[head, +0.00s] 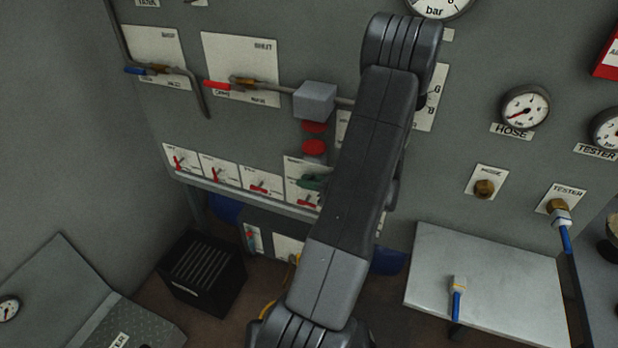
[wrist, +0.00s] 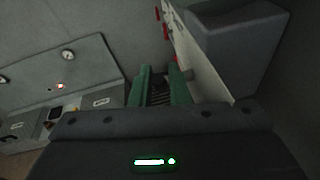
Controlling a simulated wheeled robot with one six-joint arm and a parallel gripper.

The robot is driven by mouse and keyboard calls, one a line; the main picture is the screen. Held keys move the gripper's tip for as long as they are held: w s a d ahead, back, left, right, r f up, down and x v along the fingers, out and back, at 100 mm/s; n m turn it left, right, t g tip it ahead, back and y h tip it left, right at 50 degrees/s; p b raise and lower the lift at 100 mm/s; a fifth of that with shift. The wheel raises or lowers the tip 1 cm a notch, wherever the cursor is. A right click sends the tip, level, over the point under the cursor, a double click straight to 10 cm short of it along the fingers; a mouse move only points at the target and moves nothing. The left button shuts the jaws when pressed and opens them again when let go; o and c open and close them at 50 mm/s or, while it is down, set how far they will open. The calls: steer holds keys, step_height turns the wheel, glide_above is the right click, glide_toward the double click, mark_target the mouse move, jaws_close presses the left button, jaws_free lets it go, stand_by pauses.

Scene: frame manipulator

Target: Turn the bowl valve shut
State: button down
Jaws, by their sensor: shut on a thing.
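A grey block (head: 315,100) sits on the pipe at the wall panel, with a red band below it. Under that, a red-topped grey fitting (head: 314,150) hangs in line; the bowl valve is at this spot, its handle hidden by my fingers and arm. My gripper (head: 314,183) has green fingers just below the fitting, in front of the fourth small valve plate. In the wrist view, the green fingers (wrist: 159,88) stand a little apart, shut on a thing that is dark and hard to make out. A grey round end shows beside the right fingertip.
Small plates with red handles (head: 222,173) run along the panel to the left. A red lever (head: 216,86) and a blue lever (head: 136,71) sit on pipes above. A black crate (head: 203,275) stands on the floor; a grey shelf (head: 490,285) is at right.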

steer(key=h+p, duration=0.1)
steer(key=g+h+p, duration=0.1)
steer(key=shift+a+r+h, duration=0.1)
steer(key=shift+r+h, duration=0.2)
steer(key=shift+f+g+h+p, duration=0.1)
steer(key=shift+g+h+p, duration=0.4)
steer(key=shift+h+p, duration=0.15)
steer(key=shift+f, duration=0.1)
steer(key=c, duration=1.7)
jaws_free()
steer(key=b+v, duration=0.1)
steer(key=v, duration=1.2)
steer(key=shift+s+d+r, duration=0.15)
steer(key=shift+d+r, duration=0.1)
steer(key=shift+r, duration=0.05)
